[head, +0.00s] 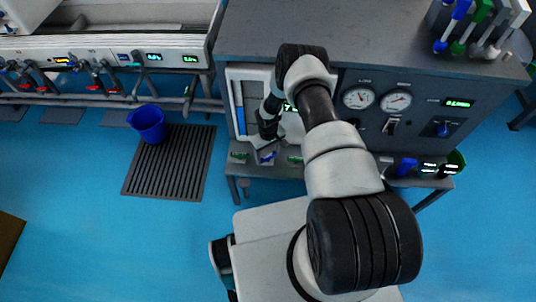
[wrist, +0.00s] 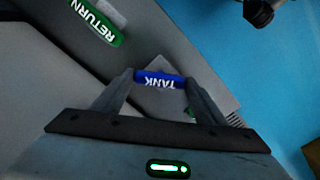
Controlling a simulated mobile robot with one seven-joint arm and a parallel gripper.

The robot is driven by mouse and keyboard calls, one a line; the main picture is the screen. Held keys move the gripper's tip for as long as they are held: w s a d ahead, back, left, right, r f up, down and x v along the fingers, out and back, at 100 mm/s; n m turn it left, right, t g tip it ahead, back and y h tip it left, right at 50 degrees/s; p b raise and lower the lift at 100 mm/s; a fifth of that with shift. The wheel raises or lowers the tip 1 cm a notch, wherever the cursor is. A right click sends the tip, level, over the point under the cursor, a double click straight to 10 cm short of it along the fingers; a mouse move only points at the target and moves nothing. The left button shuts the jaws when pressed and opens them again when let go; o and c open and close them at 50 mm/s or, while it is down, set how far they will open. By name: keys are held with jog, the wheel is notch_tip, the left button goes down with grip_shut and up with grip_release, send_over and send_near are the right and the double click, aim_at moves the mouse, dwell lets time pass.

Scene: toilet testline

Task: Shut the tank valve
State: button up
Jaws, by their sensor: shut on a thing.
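The blue tank valve handle (wrist: 160,79), lettered TANK, lies between my gripper's fingers (wrist: 160,82) in the wrist view. The fingers are shut on it, one at each end. Its lettering appears upside down there. In the head view, the small blue handle (head: 268,157) sits on the low shelf in front of the grey test bench, between two green handles, with my gripper (head: 266,147) over it. The finger contact is too small to tell there. The valve body under the handle is mostly hidden.
A green handle lettered RETURN (wrist: 95,22) is close by in the wrist view. The bench panel (head: 370,125) has gauges and a switch, with more handles (head: 405,166) on the shelf to the right. A blue bucket (head: 148,124) stands on a floor grate at left.

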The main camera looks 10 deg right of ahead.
aim_at(268, 155)
jog(key=m+b, duration=0.4)
jog(key=shift+f, duration=0.2)
jog(key=shift+r+m+b, duration=0.15)
jog(key=shift+m+b, duration=0.8)
jog(key=shift+m, duration=0.75)
jog(key=o, duration=1.1)
jog(key=shift+c, duration=0.2)
notch_tip(268, 155, up, 18)
jog(key=p, duration=0.3)
jog(key=shift+f, duration=0.25)
